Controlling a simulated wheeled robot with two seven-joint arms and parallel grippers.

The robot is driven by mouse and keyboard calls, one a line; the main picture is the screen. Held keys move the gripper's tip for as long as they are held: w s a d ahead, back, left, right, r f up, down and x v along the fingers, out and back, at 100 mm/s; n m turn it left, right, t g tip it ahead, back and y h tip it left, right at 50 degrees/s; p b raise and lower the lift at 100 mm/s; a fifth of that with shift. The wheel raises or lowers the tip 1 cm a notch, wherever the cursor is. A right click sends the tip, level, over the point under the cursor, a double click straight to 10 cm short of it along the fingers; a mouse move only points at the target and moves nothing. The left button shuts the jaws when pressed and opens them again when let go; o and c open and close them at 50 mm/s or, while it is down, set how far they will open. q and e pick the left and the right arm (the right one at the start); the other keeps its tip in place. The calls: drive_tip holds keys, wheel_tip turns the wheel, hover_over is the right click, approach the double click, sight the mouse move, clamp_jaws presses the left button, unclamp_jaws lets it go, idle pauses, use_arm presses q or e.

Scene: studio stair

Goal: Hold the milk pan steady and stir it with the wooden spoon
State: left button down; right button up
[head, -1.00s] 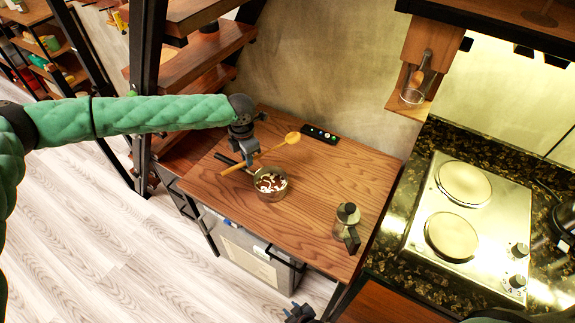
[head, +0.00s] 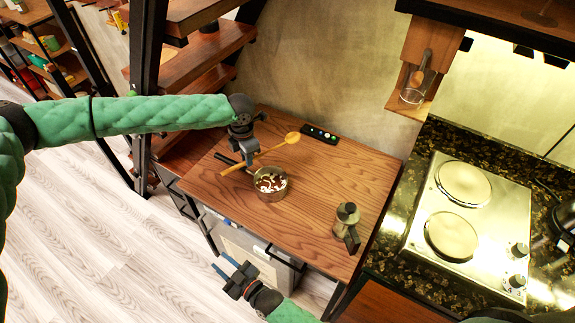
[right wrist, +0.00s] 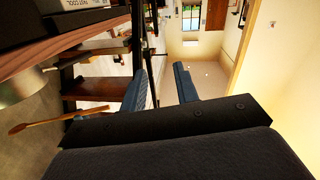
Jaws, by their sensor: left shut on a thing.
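The milk pan (head: 271,193), a small metal pan with brown and white pieces inside, stands near the wooden tabletop's front edge. Its dark handle (head: 226,159) points to the upper left. My left gripper (head: 249,162) is shut on the handle, partly hiding it. The wooden spoon (head: 291,138) lies slantwise behind the pan, bowl to the upper right; its middle passes by my left gripper. In the right wrist view the spoon (right wrist: 58,119) shows at the left. My right gripper (head: 225,265) is open and empty, in front of the table; its spread blue fingers show in the right wrist view (right wrist: 160,88).
A moka pot (head: 347,222) stands at the tabletop's right. A dark strip with small lights (head: 320,134) lies at the back by the wall. A hob (head: 465,220) is on the dark counter at the right. The tabletop (head: 315,190) between pan and moka pot is clear.

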drive_tip(key=w+d+r+t+h, duration=0.1)
drive_tip(key=w+d+r, duration=0.8)
drive_tip(key=d+r, duration=0.25)
drive_tip(key=w+d+r+t, duration=0.1)
drive_tip(key=w+d+r, duration=0.7)
drive_tip(key=d+r, duration=0.35)
drive_tip(key=w+d+r+n+h, duration=0.3)
drive_tip(key=w+d, duration=0.5)
drive_tip(key=d, duration=0.6)
drive_tip(key=n+g+h, duration=0.8)
drive_tip(key=n+g, duration=0.6)
drive_tip(key=n, duration=0.2)
hover_over(287, 181)
drive_tip(key=shift+f, duration=6.4)
wheel_tip(287, 181, down, 12)
drive_tip(key=shift+a+r, duration=0.1)
drive_tip(key=shift+r, duration=0.05)
